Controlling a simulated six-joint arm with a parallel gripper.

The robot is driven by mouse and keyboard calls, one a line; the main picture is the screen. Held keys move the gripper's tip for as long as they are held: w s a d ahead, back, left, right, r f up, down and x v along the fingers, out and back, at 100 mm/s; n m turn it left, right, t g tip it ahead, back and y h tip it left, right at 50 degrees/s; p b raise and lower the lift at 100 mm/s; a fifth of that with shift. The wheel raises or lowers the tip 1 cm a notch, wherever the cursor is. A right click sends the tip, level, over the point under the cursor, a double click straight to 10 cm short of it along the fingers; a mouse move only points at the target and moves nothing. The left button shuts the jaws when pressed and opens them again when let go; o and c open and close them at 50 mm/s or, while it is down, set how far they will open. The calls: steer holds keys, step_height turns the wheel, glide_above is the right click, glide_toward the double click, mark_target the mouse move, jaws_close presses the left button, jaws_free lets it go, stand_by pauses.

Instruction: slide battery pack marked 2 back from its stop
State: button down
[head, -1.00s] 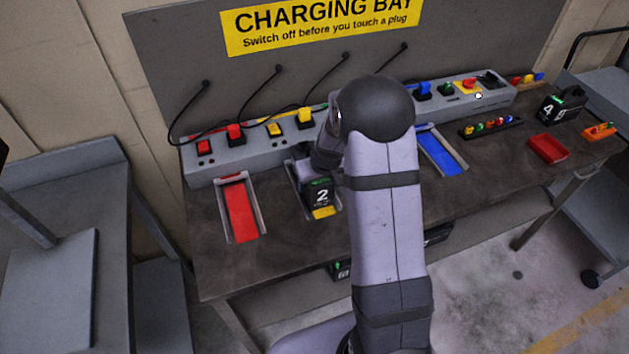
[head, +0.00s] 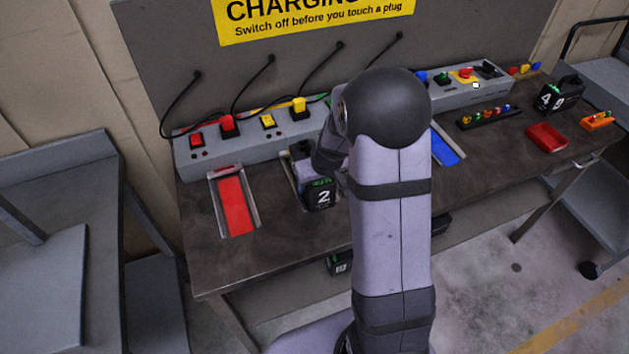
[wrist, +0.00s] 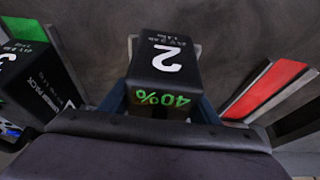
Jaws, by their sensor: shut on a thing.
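The battery pack marked 2 (head: 320,195) is a black block with a white 2. It sits at the front of its bay (head: 297,190), over the bay's front end, away from the socket strip. In the wrist view the pack (wrist: 165,62) shows upside down with a green 40% on its near face. My gripper (wrist: 163,92) is shut on it, one finger on each side. In the head view my arm hides part of the bay and most of the gripper (head: 306,172). The bay's stop cannot be made out.
An empty red bay (head: 236,205) lies left of the pack, and a blue bay (head: 446,146) lies right of my arm. Another black pack (wrist: 38,75) stands close on the left in the wrist view. The grey socket strip (head: 250,142) with plugs runs behind.

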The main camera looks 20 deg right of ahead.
steer(key=shift+s, duration=0.2)
steer(key=c, duration=0.6)
jaws_free()
steer(key=shift+o, duration=0.2)
steer(key=shift+r, duration=0.1)
steer(key=shift+b+v, duration=0.3)
steer(key=shift+v, duration=3.3)
